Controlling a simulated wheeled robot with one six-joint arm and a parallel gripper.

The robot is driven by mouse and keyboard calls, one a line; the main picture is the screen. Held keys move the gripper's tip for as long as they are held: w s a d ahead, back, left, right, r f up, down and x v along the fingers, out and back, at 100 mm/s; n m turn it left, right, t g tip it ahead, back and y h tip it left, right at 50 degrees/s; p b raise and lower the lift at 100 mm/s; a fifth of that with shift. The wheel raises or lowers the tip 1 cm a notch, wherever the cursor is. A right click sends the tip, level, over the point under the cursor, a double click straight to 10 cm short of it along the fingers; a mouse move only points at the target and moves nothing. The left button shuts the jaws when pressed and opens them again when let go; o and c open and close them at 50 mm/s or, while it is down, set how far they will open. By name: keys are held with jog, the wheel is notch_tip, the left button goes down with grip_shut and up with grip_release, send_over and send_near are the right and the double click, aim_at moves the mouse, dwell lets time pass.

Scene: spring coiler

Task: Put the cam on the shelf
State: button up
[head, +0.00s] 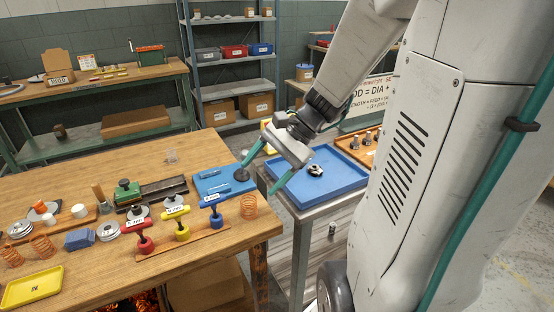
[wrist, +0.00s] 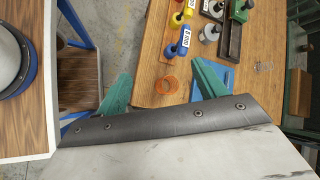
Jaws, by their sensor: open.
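My gripper (head: 257,178) is open, its two teal fingers spread apart above the right end of the wooden bench. In the wrist view my gripper (wrist: 160,72) has nothing between its fingertips; a copper spring (wrist: 167,85) shows beyond them on the bench. I cannot tell for sure which part is the cam. A small black and silver part (head: 316,171) lies in the blue tray (head: 345,178), right of my gripper. A dark round disc (head: 241,174) sits on a blue mat (head: 212,187), left of my fingers. The grey metal shelf unit (head: 236,88) stands at the back wall.
The wooden bench (head: 60,186) holds red, yellow and blue handled tools (head: 181,227), springs, discs and a yellow tray (head: 32,288). The shelf unit carries coloured bins (head: 234,51) and cardboard boxes (head: 257,105), with bare stretches of board. A gap separates the bench from the blue tray's stand.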

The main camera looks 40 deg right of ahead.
jog(key=w+d+f+m+t, duration=0.2)
jog(key=d+m, duration=0.2)
jog(key=d, duration=0.1)
jog(key=w+d+f+m+t, duration=0.1)
jog(key=d+f+m+t, duration=0.15)
jog(key=d, duration=0.35)
jog(key=m+t+h, duration=0.5)
jog(key=m+h, duration=0.1)
jog(key=m, duration=0.7)
send_near(316, 168)
jog(key=shift+w+d+f+n, duration=0.1)
jog(key=shift+w+f+n, duration=0.2)
jog(key=shift+w, duration=0.3)
jog(key=shift+d+f, duration=0.25)
jog(key=shift+d, duration=0.05)
jog(key=x, duration=0.4)
jog(key=a+x, duration=0.1)
jog(key=x, duration=0.1)
jog(key=shift+w+r, duration=0.15)
jog(key=shift+w, duration=0.05)
jog(key=shift+w+t, duration=0.25)
jog(key=shift+w, duration=0.2)
jog(key=c, duration=1.3)
